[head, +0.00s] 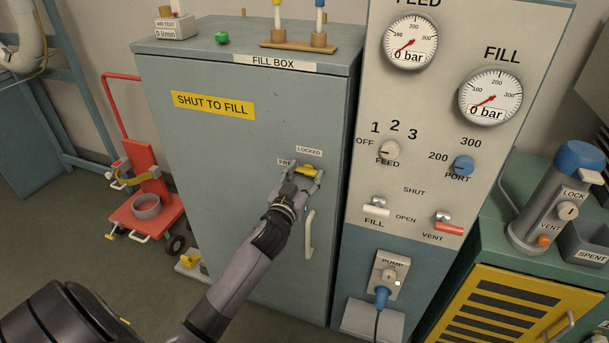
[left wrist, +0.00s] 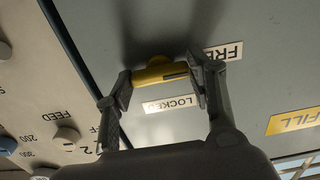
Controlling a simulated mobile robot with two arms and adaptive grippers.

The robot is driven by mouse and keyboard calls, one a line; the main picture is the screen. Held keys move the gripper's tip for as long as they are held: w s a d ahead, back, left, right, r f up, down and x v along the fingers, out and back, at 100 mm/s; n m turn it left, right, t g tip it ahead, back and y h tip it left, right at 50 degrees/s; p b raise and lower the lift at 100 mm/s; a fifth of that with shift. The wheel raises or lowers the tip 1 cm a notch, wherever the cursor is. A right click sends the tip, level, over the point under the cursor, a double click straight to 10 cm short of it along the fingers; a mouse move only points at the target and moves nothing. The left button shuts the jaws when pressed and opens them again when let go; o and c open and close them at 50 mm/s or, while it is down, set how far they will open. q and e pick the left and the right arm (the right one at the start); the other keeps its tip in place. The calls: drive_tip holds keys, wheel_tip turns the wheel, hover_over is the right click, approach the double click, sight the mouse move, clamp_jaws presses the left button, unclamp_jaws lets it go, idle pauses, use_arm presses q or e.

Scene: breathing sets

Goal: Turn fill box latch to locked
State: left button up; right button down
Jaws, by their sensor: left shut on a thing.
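The grey-blue fill box (head: 200,140) stands shut, with a white FILL BOX label and a yellow SHUT TO FILL sign. Its yellow latch (head: 308,169) is on the door's upper right. A LOCKED label (head: 309,151) is above the latch and a partly hidden FREE label (head: 286,162) is to its left. My left gripper (head: 306,179) is shut on the latch. In the left wrist view the yellow latch (left wrist: 158,72) lies between the two fingertips, near the LOCKED label (left wrist: 172,104) and the FREE label (left wrist: 222,52). My right gripper is out of view.
A pale door handle (head: 309,235) is just below the latch. The gauge panel (head: 420,185), with knobs and levers, stands close on the right. A red cart (head: 147,200) is on the floor at left. Small items stand on the box top.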

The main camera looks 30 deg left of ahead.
use_arm(q)
drive_tip(key=shift+c, duration=0.9)
drive_tip(key=shift+m, duration=0.3)
drive_tip(key=m+p, duration=0.1)
drive_tip(key=m, duration=0.7)
drive_tip(key=shift+p, duration=0.3)
drive_tip(key=shift+m, duration=0.3)
drive_tip(key=o, duration=1.2)
drive_tip(key=shift+c, duration=0.2)
